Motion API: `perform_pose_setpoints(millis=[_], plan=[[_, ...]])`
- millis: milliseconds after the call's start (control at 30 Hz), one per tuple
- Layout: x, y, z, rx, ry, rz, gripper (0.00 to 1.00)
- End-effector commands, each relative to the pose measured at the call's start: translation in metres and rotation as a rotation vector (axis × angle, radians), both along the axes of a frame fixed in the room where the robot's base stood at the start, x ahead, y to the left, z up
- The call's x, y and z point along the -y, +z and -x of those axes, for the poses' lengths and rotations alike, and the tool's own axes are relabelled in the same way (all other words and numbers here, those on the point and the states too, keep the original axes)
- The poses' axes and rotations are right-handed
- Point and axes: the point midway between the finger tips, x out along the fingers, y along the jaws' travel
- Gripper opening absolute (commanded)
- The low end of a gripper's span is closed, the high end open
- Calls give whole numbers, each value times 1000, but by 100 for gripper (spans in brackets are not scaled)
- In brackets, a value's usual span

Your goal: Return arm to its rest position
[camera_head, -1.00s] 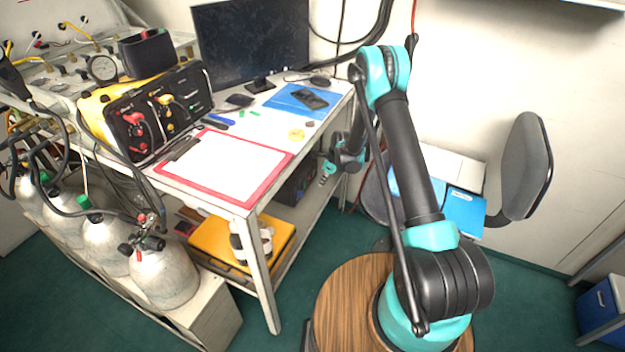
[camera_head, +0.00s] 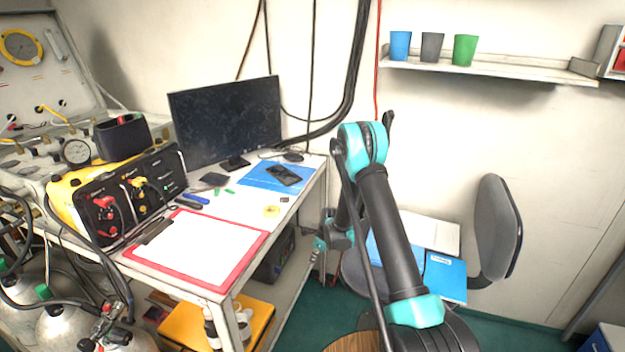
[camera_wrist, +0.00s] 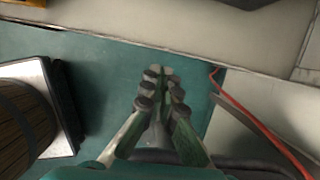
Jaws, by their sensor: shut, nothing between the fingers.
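My arm rises on the right of the head view and bends over at a teal elbow, its forearm hanging down beside the right edge of the table (camera_head: 262,226). My gripper (camera_wrist: 160,72) shows in the wrist view, pointing down over the green floor. Its two fingers meet at the tips and hold nothing. In the head view my gripper (camera_head: 318,250) is small, low beside the table, and its fingertips are hard to make out.
A red clipboard (camera_head: 200,247), a monitor (camera_head: 226,120) and a black-and-yellow panel box (camera_head: 125,193) stand on the table. A grey chair (camera_head: 496,228) and blue folder (camera_head: 445,277) are right of my arm. Blue (camera_head: 400,46), grey (camera_head: 432,47) and green (camera_head: 465,50) cups stand on a wall shelf.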

Motion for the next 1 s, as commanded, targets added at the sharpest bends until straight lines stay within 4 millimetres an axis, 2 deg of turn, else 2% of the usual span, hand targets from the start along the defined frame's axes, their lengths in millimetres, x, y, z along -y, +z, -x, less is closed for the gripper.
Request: perform_pose_setpoints(millis=[167,467,700,1000], plan=[[13,38,5,47,95,25,0],[52,140,38,182,413,119,0],[85,206,82,276,675,208,0],[122,265,154,368,1009,331,0]])
